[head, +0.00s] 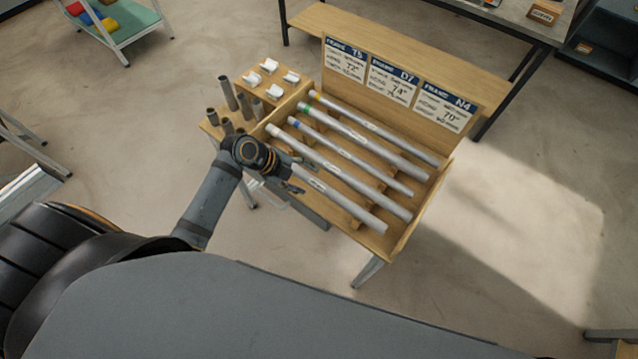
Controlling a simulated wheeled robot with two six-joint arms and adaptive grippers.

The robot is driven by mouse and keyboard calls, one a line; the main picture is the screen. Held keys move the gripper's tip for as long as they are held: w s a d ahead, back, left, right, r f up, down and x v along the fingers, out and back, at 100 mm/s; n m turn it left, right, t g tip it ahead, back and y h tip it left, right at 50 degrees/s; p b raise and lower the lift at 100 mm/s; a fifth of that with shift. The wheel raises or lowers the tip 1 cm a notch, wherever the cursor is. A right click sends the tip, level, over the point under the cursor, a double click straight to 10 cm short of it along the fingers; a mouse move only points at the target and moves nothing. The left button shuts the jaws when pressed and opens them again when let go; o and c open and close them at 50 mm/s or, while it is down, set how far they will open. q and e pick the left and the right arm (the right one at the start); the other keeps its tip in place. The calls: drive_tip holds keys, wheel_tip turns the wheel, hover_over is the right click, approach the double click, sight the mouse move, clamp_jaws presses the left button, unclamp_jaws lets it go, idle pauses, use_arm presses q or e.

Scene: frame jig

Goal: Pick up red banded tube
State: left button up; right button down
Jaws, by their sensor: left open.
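Several silvery tubes lie side by side on a wooden rack (405,245). The far ones show a yellow band (314,95), a green band (302,107) and a blue band (293,121) at their left ends. Another tube (350,180) has a pale left end. The nearest tube (345,203) has its left end hidden behind my left gripper. No red band shows. My left gripper (291,178) is open and empty, over the left part of the nearest tube. I cannot tell if it touches it. My right gripper is out of view.
Short grey upright pieces (228,93) and small white parts (270,64) stand at the rack's left end. A wooden back board with frame cards (394,83) rises behind the tubes. The floor right of the rack is clear.

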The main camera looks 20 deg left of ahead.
sight(315, 184)
use_arm(q)
drive_tip(key=shift+w+d+f+p, duration=0.1)
drive_tip(key=shift+d+f+p, duration=0.05)
drive_tip(key=shift+p, duration=0.2)
drive_tip(key=p+x, duration=0.1)
drive_tip(key=x, duration=0.3)
drive_tip(key=shift+d+f, duration=0.15)
drive_tip(key=shift+f, duration=0.2)
drive_tip(key=c, duration=0.4)
clamp_jaws()
